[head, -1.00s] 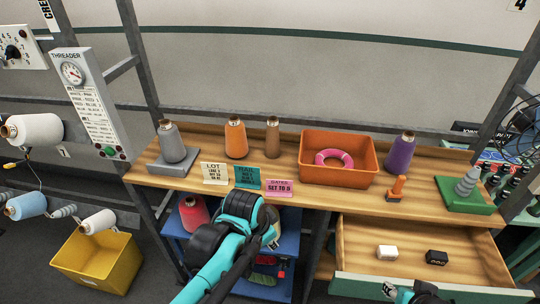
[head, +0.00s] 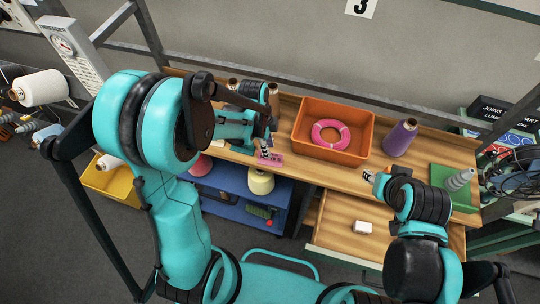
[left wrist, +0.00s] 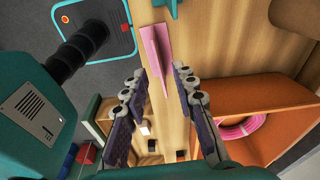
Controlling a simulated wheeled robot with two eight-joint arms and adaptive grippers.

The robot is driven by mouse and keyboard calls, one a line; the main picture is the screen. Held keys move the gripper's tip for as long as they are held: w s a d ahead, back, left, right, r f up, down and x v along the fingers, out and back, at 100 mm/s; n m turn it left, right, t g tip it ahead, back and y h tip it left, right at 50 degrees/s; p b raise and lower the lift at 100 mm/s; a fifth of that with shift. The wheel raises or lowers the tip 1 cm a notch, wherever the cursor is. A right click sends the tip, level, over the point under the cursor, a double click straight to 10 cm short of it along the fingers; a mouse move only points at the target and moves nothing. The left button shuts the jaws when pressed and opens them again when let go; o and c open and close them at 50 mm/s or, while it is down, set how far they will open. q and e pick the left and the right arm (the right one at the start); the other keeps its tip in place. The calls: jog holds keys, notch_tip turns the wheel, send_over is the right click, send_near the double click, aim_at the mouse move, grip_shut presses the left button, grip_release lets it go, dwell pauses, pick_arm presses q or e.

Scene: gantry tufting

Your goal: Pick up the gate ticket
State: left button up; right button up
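The gate ticket is a small pink folded card (head: 272,160) at the front edge of the wooden shelf. In the left wrist view the pink card (left wrist: 155,42) stands just ahead of my fingertips, partly between them. My left gripper (left wrist: 161,76) is open with a clear gap between its two fingers, and nothing is held. In the head view my left gripper (head: 264,143) is right at the card and hides part of it. My right gripper (head: 371,180) is over the shelf's front, right of the orange bin; its finger gap is too small to judge.
The orange bin (head: 301,134) with a pink ring (head: 331,134) stands right of the card. A purple cone (head: 400,137) and a green base (head: 447,176) are farther right. Below, a drawer (head: 335,222) is open with a white block (head: 362,227). A teal card (left wrist: 172,8) stands beside the pink one.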

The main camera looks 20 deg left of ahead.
aim_at(270, 160)
pick_arm(q)
jog(key=f, duration=0.3)
jog(key=shift+w+d+f, duration=0.1)
jog(key=shift+d+f, duration=0.3)
jog(key=shift+f, duration=0.15)
jog(key=shift+f+b, duration=0.25)
jog(key=shift+b, duration=0.25)
grip_shut()
